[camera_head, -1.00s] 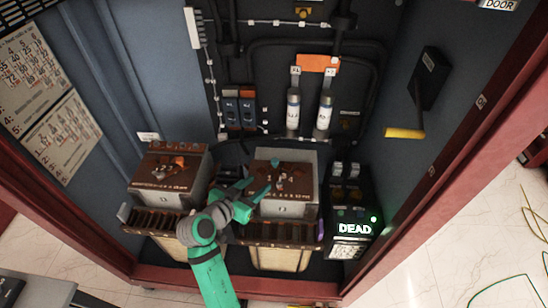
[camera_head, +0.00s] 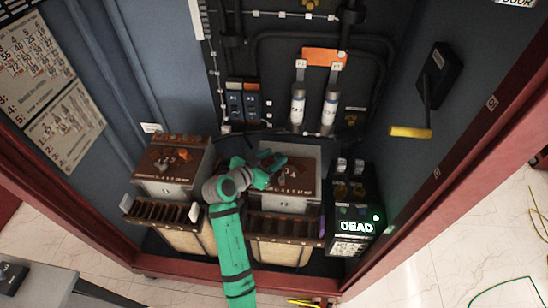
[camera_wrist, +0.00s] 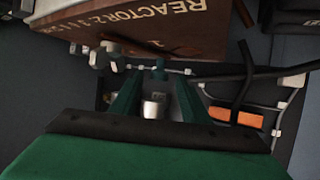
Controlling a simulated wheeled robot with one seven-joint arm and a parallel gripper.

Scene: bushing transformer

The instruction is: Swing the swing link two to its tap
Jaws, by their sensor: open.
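The right brown-topped box (camera_head: 300,190) carries number marks on its top. It shows in the wrist view as a brown panel (camera_wrist: 200,18) lettered "REACTOR 2". My gripper (camera_head: 280,170) is open over this top, its green fingers pointing right. In the wrist view my gripper (camera_wrist: 157,88) has a short metal post (camera_wrist: 155,106) showing between its fingers, with a gap on each side. Another metal post (camera_wrist: 108,46) stands by the panel edge. I cannot tell which part is swing link two, as my fingers and wrist cover much of the top.
The left brown-topped box (camera_head: 170,165) has an orange-brown part on top. A black box lit "DEAD" (camera_head: 352,227) stands at the right. A yellow-handled lever (camera_head: 410,132) sticks out from the right wall. Cables and two white cylinders (camera_head: 298,108) are on the back panel.

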